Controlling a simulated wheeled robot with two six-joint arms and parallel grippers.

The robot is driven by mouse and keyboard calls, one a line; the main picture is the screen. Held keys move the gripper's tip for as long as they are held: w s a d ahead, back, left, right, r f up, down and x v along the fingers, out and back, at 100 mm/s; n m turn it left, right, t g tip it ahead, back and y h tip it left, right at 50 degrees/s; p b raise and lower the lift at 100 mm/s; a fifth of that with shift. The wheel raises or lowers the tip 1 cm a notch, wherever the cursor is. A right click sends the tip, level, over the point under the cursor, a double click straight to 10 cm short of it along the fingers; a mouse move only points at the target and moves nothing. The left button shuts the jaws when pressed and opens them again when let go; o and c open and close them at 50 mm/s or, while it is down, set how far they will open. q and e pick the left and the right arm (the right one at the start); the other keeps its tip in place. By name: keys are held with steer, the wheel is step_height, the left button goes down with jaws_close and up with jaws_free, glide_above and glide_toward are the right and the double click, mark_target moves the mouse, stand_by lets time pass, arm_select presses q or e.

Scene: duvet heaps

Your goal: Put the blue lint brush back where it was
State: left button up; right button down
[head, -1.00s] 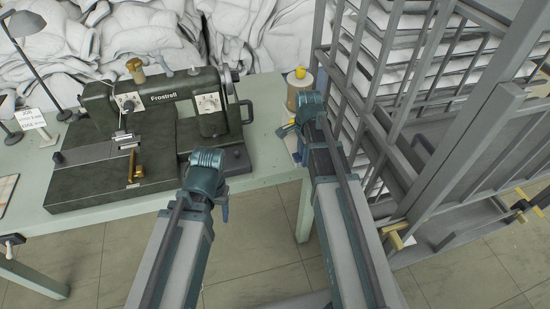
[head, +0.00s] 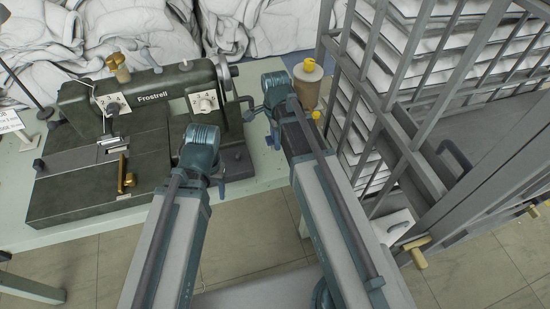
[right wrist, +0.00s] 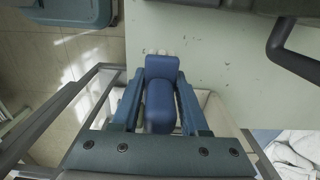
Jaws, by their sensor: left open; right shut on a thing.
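The blue lint brush (right wrist: 160,98) is between the fingers of my right gripper (right wrist: 160,108) in the right wrist view. The gripper is shut on it, and the pale green table top shows below. In the head view my right gripper (head: 268,122) is at the table's right end, between the sewing machine and a yellow-topped spool. The brush is mostly hidden there by my wrist. My left gripper (head: 220,183) is open and empty in front of the sewing machine, its fingers largely hidden behind my wrist.
A spool (head: 305,90) stands close right of my right gripper. A grey barred rack (head: 385,130) with white folded bedding is at the right. White duvets (head: 130,35) heap behind.

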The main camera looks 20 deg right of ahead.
mark_target(275, 162)
steer(key=shift+f+b, duration=4.45)
steer(key=shift+f, duration=0.35)
steer(key=shift+f, duration=0.2)
steer(key=shift+c, duration=2.1)
jaws_free()
steer(key=shift+r, duration=0.1)
steer(key=shift+r, duration=0.1)
step_height(275, 162, up, 12)
steer(key=p, duration=1.2)
steer(key=shift+r, duration=0.1)
